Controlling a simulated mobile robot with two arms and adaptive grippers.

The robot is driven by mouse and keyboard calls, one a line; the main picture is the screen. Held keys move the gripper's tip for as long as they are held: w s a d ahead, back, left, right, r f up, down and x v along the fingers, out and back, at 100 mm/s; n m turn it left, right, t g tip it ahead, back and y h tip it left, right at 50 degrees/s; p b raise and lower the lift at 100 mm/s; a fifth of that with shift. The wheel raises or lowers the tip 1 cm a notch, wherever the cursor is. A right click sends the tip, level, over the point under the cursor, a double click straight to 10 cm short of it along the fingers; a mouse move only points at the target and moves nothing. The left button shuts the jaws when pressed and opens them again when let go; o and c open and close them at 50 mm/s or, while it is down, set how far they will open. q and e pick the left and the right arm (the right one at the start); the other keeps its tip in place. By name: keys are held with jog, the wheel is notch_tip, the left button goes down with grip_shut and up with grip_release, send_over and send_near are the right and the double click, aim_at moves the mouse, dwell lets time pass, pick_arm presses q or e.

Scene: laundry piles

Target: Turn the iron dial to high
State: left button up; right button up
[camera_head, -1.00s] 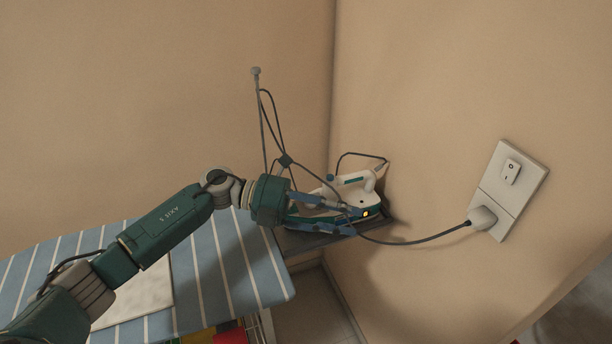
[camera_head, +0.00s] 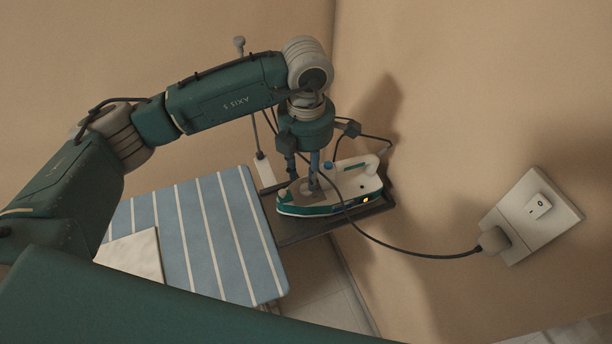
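The white and teal iron (camera_head: 352,187) lies on a dark rest at the end of the ironing board. A small grey round part, which looks like the dial (camera_head: 306,187), shows on its top near the left end, partly hidden by a finger. My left gripper (camera_head: 302,182) points down over this end of the iron. Its two blue fingers stand apart, one in front of the dial and one to its left. I cannot tell whether they touch the dial. The dial's setting is too small to read. My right gripper is out of view.
The striped ironing board (camera_head: 205,235) carries a pale folded cloth (camera_head: 132,254). The iron's cord runs to a plug (camera_head: 492,241) in the wall plate (camera_head: 530,215). A thin upright pole (camera_head: 256,135) stands behind my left gripper. Walls close in the corner.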

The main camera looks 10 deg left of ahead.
aim_at(306, 185)
pick_arm(q)
notch_tip(306, 185, down, 4)
jog(key=shift+w+f+p, duration=0.1)
jog(key=shift+f+p, duration=0.15)
jog(key=shift+p, duration=0.25)
jog(key=shift+w+f, duration=0.1)
jog(key=shift+c, duration=0.3)
grip_shut()
jog(key=shift+f+m+b, duration=0.2)
jog(key=shift+m+b, duration=0.2)
jog(key=shift+b, duration=0.9)
jog(key=shift+r+m, duration=0.25)
jog(key=shift+m, duration=0.05)
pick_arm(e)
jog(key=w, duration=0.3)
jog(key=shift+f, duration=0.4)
pick_arm(q)
jog(key=shift+o, duration=0.3)
grip_release()
